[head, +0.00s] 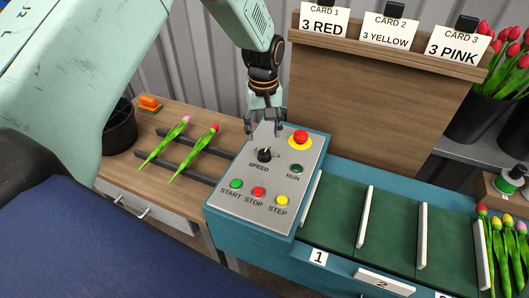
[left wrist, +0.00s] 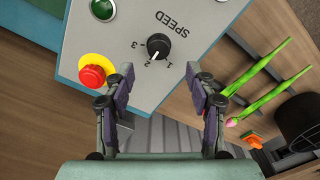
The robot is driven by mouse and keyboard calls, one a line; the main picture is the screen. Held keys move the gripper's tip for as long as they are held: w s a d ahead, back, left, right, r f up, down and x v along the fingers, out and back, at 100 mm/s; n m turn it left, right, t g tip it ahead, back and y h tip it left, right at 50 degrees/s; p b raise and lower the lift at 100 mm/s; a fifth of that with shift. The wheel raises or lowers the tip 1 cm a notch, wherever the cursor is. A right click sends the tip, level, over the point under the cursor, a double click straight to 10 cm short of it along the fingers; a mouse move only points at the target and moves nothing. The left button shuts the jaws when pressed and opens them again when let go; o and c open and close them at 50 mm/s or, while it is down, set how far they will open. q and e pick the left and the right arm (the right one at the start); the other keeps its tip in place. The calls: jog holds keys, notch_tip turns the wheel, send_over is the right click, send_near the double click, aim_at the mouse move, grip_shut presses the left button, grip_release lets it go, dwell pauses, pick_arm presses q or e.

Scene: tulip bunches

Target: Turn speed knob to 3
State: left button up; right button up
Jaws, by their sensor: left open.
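The black speed knob (head: 264,155) sits on the grey top of the control box (head: 235,198), above the word SPEED. In the left wrist view the knob (left wrist: 156,48) has a white pointer line that appears to point towards the 2, among the marks 1, 2 and 3. My left gripper (head: 264,125) points down over the back of the panel. In the left wrist view my left gripper (left wrist: 166,82) is open and empty, its fingers spread to either side, short of the knob and apart from it. My right gripper is not in view.
A red emergency button (head: 300,137) on a yellow ring sits close right of the knob. RUN (head: 296,168), START (head: 236,184), STOP (head: 258,191) and STEP (head: 282,201) are nearby. Two tulips (head: 195,150) lie on rails at left. A wooden card board (head: 375,100) stands behind the green conveyor (head: 335,207).

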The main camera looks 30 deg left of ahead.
aim_at(264, 152)
pick_arm(q)
jog(key=f, duration=0.6)
jog(key=shift+w+f, duration=0.15)
jog(key=shift+w, duration=0.1)
jog(key=shift+f, duration=0.35)
jog(key=shift+s+f, duration=0.2)
jog(key=shift+w, duration=0.15)
jog(key=shift+c, duration=0.3)
jog(key=shift+f, duration=0.1)
jog(key=c, duration=1.1)
